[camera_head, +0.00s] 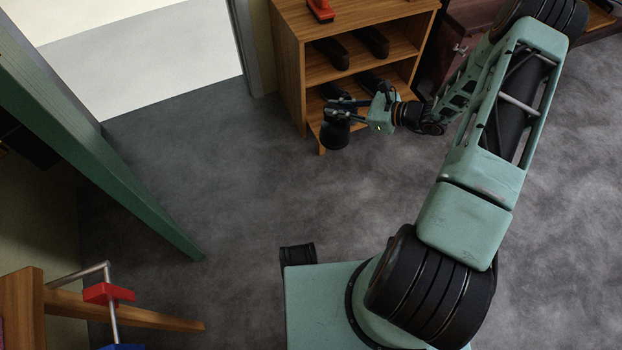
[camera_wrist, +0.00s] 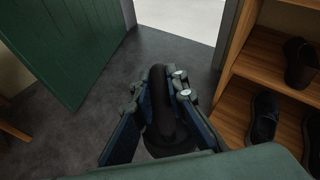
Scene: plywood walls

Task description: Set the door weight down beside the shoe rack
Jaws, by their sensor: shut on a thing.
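The door weight (camera_head: 335,136) is a dark, rounded block with a handle on top. My gripper (camera_head: 342,106) is shut on its handle, and the weight hangs upright below the fingers. In the wrist view the dark door weight (camera_wrist: 160,100) sits between the two fingers, its lower part partly hidden by them. The wooden shoe rack (camera_head: 290,62) stands at the top, with dark shoes on its shelves. The weight is at the rack's front left corner and overlaps it in the head view. I cannot tell its height above the floor.
The green door (camera_head: 110,160) stands open at the left, and also shows in the wrist view (camera_wrist: 70,45). A bright doorway lies behind. Grey floor (camera_head: 200,150) between door and rack is clear. A red object (camera_head: 321,10) lies on the rack. Wooden furniture (camera_head: 130,308) is at lower left.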

